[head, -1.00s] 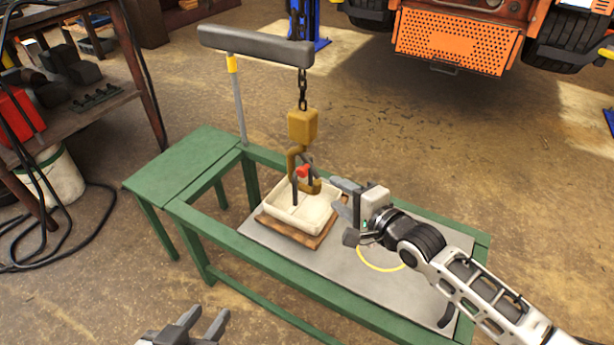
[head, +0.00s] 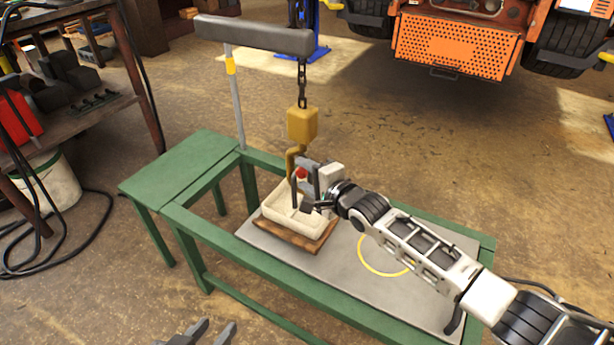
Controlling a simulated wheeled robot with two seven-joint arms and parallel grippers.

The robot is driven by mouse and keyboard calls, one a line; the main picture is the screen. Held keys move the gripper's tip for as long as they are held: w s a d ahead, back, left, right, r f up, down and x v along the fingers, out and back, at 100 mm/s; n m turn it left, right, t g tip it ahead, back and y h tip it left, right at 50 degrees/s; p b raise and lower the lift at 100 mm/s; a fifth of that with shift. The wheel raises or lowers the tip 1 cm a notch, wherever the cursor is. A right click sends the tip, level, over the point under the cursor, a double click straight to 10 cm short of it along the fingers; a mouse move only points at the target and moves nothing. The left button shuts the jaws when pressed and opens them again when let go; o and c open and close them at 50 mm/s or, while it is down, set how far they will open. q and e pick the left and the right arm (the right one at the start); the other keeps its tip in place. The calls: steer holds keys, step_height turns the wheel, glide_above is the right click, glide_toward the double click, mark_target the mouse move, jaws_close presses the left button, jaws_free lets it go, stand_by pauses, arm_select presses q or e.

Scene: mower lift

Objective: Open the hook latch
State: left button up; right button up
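The yellow hook (head: 291,157) hangs from a yellow block (head: 302,125) on a dark chain. My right gripper (head: 302,184) is at the hook and covers most of its lower part. A small red part, seemingly the latch (head: 301,173), shows at the gripper's fingers. I cannot tell whether the fingers are closed on it. Below is a cream tray (head: 305,222) on a brown wooden board, with a dark upright bar rising from the tray to the hook. My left gripper (head: 208,326) is open and empty at the bottom edge, partly out of view.
The green table frame (head: 212,247) carries a grey plate (head: 335,264) with a yellow ring (head: 375,262). A grey beam (head: 255,35) on a post stands above, holding the chain. A cluttered bench (head: 80,115) is at left. An orange mower (head: 450,45) is behind.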

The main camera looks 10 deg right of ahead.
jaws_close()
steer(key=r+p, duration=0.1)
steer(key=p, duration=0.3)
steer(key=shift+s+d+r+g+h, duration=0.1)
steer(key=shift+r+g+h, duration=0.1)
steer(key=shift+g+h, duration=0.2)
arm_select(q)
step_height(320, 180, up, 9)
steer(key=a+y+p, duration=0.1)
steer(key=a+p, duration=0.1)
steer(key=p, duration=0.9)
steer(key=shift+s+g, duration=0.3)
steer(key=shift+s, duration=0.1)
arm_select(e)
steer(key=g+h, duration=0.1)
steer(key=r+n+g+h, duration=0.1)
steer(key=g+h, duration=0.1)
steer(key=shift+s+d+r+n+g+h, duration=0.1)
steer(key=shift+d+r+n+g+h, duration=0.1)
steer(key=shift+r+n+g+h, duration=0.15)
arm_select(q)
steer(key=shift+a+f, duration=0.1)
